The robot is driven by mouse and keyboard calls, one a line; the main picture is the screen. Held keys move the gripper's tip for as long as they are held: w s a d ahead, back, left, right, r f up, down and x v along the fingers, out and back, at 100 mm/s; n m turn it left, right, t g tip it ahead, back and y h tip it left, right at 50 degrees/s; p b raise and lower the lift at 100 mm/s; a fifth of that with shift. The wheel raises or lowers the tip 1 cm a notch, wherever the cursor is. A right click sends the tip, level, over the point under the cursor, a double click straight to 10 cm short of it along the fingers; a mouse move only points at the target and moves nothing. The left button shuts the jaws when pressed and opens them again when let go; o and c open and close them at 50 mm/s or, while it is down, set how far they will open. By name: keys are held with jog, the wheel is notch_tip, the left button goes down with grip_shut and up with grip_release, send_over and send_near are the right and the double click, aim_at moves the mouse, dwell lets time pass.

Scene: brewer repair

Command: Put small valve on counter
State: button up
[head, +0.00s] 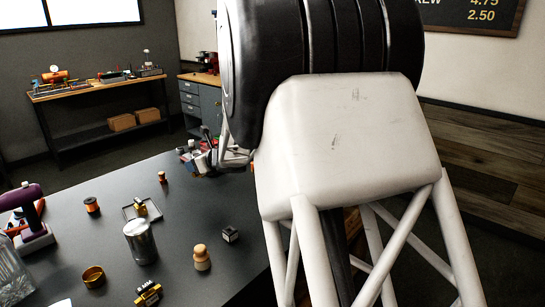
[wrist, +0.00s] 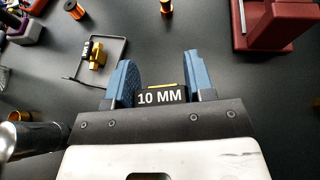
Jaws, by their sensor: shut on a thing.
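My gripper (wrist: 160,66) is shut on a small dark part with a gold edge, labelled 10 MM, which I take as the small valve (wrist: 161,97). The valve sits between the two blue fingers; most of its body is hidden. The dark counter (wrist: 220,105) lies beneath it; I cannot tell the height. In the head view my gripper shows behind my arm at the counter's far right, and the held valve cannot be made out. A brass valve with a dark label (head: 140,208) stands in a wire-rimmed tray (head: 128,213). Another brass part with a dark label (head: 148,293) lies at the front.
A metal canister (head: 140,242), a wooden figure-like tamper (head: 202,257), a small dark cube (head: 230,234), a brass ring (head: 94,276) and an orange spool (head: 92,206) stand on the counter. A dark red device (wrist: 275,28) is at the wrist view's upper right.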

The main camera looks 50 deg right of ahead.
jog(key=w+d+f+n+y, duration=0.2)
jog(key=w+d+f+y, duration=0.1)
jog(key=d, duration=0.7)
jog(key=shift+d+f+n+g, duration=0.3)
jog(key=shift+w+f, duration=0.1)
jog(key=shift+f, duration=1.9)
jog(key=shift+f, duration=2)
jog(key=shift+f, duration=0.1)
jog(key=o, duration=1)
